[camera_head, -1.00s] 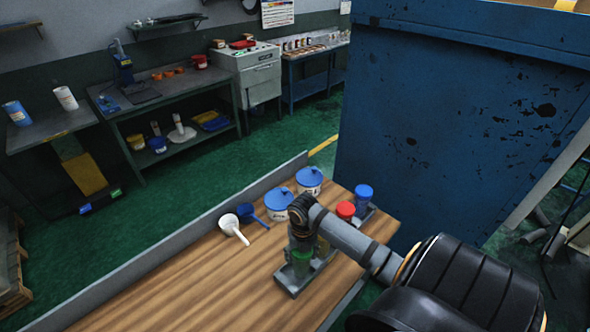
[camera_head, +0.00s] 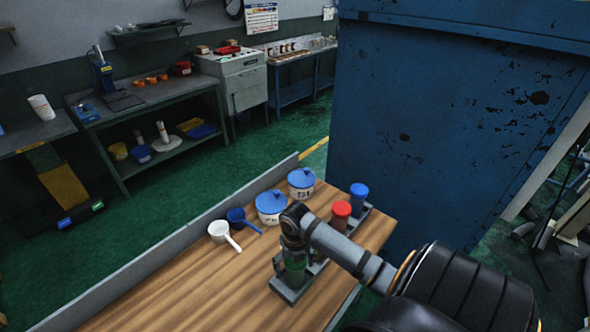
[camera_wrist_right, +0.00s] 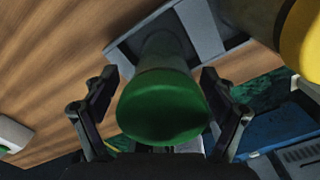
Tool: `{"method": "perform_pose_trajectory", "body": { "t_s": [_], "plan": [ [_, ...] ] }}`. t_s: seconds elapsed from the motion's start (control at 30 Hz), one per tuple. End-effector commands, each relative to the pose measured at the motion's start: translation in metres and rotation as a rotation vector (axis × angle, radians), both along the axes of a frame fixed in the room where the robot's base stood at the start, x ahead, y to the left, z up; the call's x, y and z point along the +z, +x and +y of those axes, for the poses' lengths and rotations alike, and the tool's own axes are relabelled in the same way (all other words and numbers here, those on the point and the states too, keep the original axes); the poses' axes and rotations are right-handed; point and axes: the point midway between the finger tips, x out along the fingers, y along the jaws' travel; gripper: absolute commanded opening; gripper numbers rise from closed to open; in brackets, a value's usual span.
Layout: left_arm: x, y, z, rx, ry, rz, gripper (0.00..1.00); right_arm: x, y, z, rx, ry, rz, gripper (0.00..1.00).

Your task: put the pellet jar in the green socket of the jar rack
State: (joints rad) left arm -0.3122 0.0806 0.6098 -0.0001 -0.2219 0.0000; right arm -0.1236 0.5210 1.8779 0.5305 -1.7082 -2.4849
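A jar with a green lid (camera_head: 295,273) stands at the near end of the grey jar rack (camera_head: 288,297), upright as far as I can see. The lid (camera_wrist_right: 162,108) fills the middle of the right wrist view. My right gripper (camera_wrist_right: 163,95) points down over this jar, one finger on each side. It looks open, with narrow gaps beside the jar; contact is hard to judge. No green socket marking shows; the jar's base is mostly hidden. My left gripper is not in view.
A yellow-lidded jar (camera_wrist_right: 303,38) stands beside it, with red (camera_head: 340,211) and blue (camera_head: 358,192) lidded jars farther along. Two blue-lidded white tubs (camera_head: 270,206) and white (camera_head: 221,231) and blue (camera_head: 238,216) scoops lie to the left. A big blue cabinet (camera_head: 440,130) rises behind. The bench's left front is clear.

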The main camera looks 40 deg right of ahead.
Motion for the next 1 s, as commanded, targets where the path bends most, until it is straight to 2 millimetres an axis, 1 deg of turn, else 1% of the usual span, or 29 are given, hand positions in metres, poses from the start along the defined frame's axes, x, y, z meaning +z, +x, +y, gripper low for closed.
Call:
{"method": "perform_pose_trajectory", "body": {
  "t_s": [0.2,0.27,0.33,0.43,0.6,0.7,0.83,1.0],
  "plan": [
    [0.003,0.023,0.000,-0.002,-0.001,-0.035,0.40,0.001,0.000,0.000,0.000,0.000,0.000,0.85],
    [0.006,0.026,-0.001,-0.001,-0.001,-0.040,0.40,0.006,0.000,0.000,0.000,-0.001,0.000,0.85],
    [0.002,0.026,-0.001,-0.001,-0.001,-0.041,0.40,0.012,0.001,-0.001,0.001,-0.003,-0.003,0.85],
    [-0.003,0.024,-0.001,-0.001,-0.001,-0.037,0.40,0.032,0.001,-0.002,0.004,-0.006,-0.005,0.85],
    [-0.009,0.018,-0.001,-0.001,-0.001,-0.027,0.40,0.076,0.001,-0.002,0.003,-0.007,-0.004,0.85],
    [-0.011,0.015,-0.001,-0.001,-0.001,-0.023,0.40,0.097,0.001,-0.002,0.002,-0.006,-0.004,0.85],
    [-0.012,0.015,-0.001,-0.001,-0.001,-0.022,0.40,0.115,0.000,-0.002,0.000,-0.002,-0.002,0.85],
    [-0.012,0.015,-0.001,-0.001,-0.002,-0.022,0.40,0.123,0.000,-0.001,0.000,0.000,-0.001,0.85]
  ]
}}
